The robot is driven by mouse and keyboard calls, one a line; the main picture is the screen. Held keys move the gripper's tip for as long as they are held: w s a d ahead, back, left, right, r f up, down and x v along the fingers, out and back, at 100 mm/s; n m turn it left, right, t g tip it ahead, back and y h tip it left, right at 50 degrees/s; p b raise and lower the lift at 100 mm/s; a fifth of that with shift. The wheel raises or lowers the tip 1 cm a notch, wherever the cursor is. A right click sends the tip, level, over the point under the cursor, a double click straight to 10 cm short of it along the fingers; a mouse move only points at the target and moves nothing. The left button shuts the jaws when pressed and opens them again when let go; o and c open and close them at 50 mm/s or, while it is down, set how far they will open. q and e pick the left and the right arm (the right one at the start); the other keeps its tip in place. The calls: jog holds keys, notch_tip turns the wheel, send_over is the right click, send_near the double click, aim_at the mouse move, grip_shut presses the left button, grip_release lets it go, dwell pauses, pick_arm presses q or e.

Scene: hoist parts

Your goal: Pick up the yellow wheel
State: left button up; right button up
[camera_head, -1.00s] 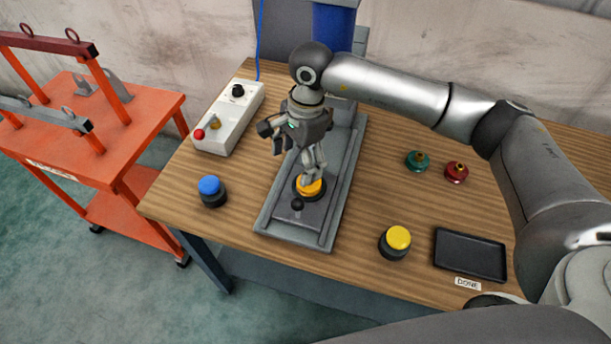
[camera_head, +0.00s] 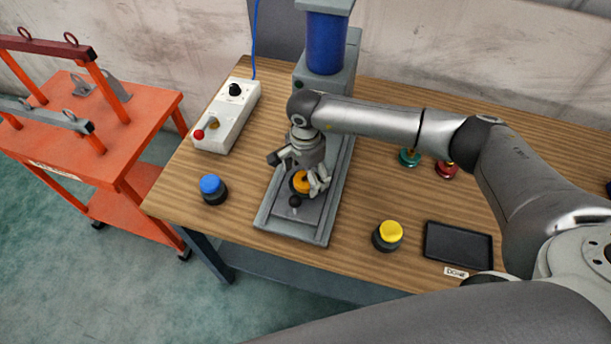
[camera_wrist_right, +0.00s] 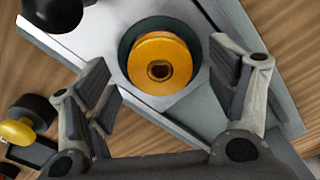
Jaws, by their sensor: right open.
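The yellow wheel (camera_head: 301,183) is a round disc with a dark centre hole. It sits in a dark round cup on the grey press base (camera_head: 281,222). The wrist view shows the wheel (camera_wrist_right: 160,63) face-on inside the cup's rim. My right gripper (camera_head: 309,181) is open just above it. In the wrist view the open fingers (camera_wrist_right: 160,76) stand apart on the left and right of the wheel, with nothing held. In the head view the fingers partly cover the wheel. My left gripper is not in view.
A dark ball-tipped lever (camera_head: 295,202) stands close in front of the wheel. A blue-topped button (camera_head: 211,188) and a control box (camera_head: 226,118) are to the left. A yellow-topped part (camera_head: 390,233) and a black tray (camera_head: 457,246) are to the right. The blue press cylinder (camera_head: 326,43) is behind.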

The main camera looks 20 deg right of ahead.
jog(key=shift+f, duration=0.6)
jog(key=c, duration=1.4)
jog(key=shift+r, duration=0.1)
jog(key=shift+c, duration=0.6)
